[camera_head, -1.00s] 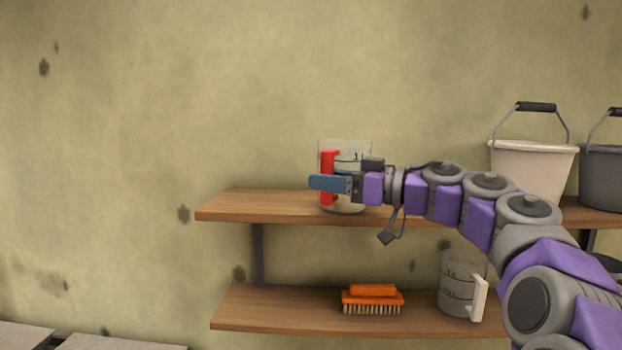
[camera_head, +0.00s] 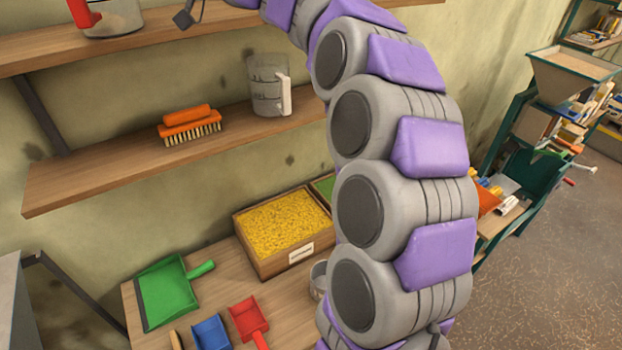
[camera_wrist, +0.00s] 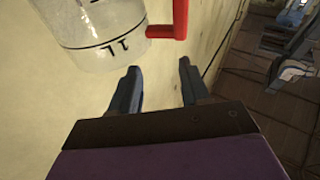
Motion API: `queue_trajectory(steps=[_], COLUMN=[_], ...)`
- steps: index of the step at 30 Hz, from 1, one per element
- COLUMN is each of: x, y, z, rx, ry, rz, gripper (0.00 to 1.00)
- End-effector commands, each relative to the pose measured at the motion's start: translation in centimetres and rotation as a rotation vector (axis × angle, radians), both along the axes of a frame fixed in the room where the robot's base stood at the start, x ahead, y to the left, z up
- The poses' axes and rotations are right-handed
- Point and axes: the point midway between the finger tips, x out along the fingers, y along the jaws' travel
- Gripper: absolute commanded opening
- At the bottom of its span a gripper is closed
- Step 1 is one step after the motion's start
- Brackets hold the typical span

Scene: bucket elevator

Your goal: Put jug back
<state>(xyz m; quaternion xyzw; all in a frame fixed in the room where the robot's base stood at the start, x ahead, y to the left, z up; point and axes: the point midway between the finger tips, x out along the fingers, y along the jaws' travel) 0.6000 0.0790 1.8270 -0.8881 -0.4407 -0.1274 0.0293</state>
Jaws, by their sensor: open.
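A clear jug with a red handle (camera_wrist: 100,25) shows in the wrist view, with dark markings on its side. In the head view the same jug (camera_head: 115,18) stands on the upper shelf (camera_head: 45,53), its top cut off by the frame. My gripper (camera_wrist: 158,75) is open and empty in the wrist view. The red handle (camera_wrist: 179,22) lies beyond the fingertips, apart from them. A second clear jug with a white handle (camera_head: 266,88) stands on the lower shelf (camera_head: 95,165).
An orange brush (camera_head: 189,124) lies on the lower shelf. Below, a bench (camera_head: 225,280) holds a wooden box of yellow grain (camera_head: 287,249), a green dustpan (camera_head: 166,292) and red and blue scoops. A green machine with a hopper (camera_head: 565,75) stands at the right beside open floor.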

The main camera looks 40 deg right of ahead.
Motion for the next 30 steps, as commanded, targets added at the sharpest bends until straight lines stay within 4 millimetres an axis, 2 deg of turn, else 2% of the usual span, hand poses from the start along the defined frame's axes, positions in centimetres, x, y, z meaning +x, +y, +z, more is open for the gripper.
queue_trajectory(steps=[1,3,5,7,11,14,17,18,20,23,24,26,27,30], x=[0.2,1.1,1.6,2.3,2.2,0.3,-3.2,-5.1,-8.4,-14.7,-17.5,-21.9,-24.9,-31.8], y=[-0.9,-2.4,-3.5,-4.8,-7.2,-9.2,-10.8,-11.4,-12.2,-12.6,-12.6,-12.3,-11.9,-10.2], z=[1.1,1.7,1.4,-0.2,-6.1,-12.6,-20.1,-23.2,-27.8,-34.6,-37.0,-40.2,-42.1,-45.6], rx=[0.050,0.106,0.134,0.145,0.098,0.011,-0.112,-0.169,-0.258,-0.406,-0.462,-0.549,-0.603,-0.719], ry=[-0.019,-0.027,-0.012,0.040,0.202,0.377,0.587,0.680,0.823,1.060,1.152,1.289,1.377,1.571], rz=[-0.079,-0.218,-0.338,-0.483,-0.737,-0.909,-1.031,-1.064,-1.095,-1.098,-1.083,-1.046,-1.011,-0.905], gripper=[0.46,0.46,0.46,0.46,0.46,0.46,0.46,0.46,0.46,0.46,0.46,0.46,0.46,0.46])
